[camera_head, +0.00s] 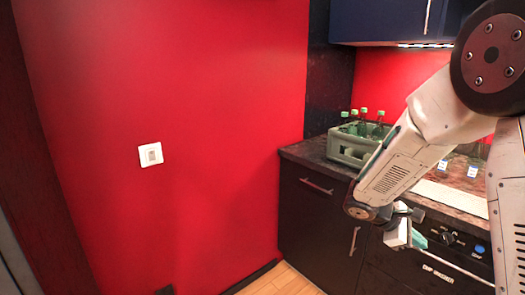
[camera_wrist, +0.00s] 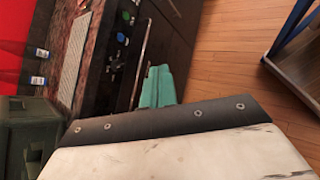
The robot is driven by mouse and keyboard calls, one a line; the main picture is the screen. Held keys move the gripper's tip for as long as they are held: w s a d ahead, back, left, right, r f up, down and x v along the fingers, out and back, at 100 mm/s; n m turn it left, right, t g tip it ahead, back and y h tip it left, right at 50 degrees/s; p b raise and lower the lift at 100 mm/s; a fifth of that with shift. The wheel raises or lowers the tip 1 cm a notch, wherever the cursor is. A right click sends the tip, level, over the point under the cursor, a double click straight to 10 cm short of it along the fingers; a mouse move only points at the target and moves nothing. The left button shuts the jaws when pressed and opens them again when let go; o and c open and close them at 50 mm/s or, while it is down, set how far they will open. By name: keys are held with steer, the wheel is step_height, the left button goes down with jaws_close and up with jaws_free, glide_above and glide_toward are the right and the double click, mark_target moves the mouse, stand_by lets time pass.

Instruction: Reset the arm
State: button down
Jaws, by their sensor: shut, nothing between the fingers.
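My gripper (camera_head: 418,239) is at the end of my folded white arm on the right of the head view, in front of the dark kitchen cabinets. Its teal fingers also show in the wrist view (camera_wrist: 157,87), close together with nothing between them.
A dark counter (camera_head: 312,153) holds a grey-green crate (camera_head: 350,151) of bottles. A red wall with a light switch (camera_head: 150,154) is on the left. The wooden floor (camera_wrist: 235,50) looks clear beside the cabinets.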

steer(key=s+a+r+m+t+y, duration=0.1)
steer(key=s+a+r+m+y, duration=0.2)
steer(key=s, duration=0.6)
steer(key=s+a+r+m+t+y, duration=0.1)
steer(key=s+a+r+m+y, duration=0.3)
steer(key=s, duration=0.5)
steer(key=s+a+r+m+y, duration=0.3)
steer(key=s+a+r+y, duration=0.1)
steer(key=s+a+r, duration=0.3)
steer(key=shift+s+a+m+t, duration=0.2)
steer(key=shift+s+m+t, duration=0.2)
steer(key=shift+s, duration=0.95)
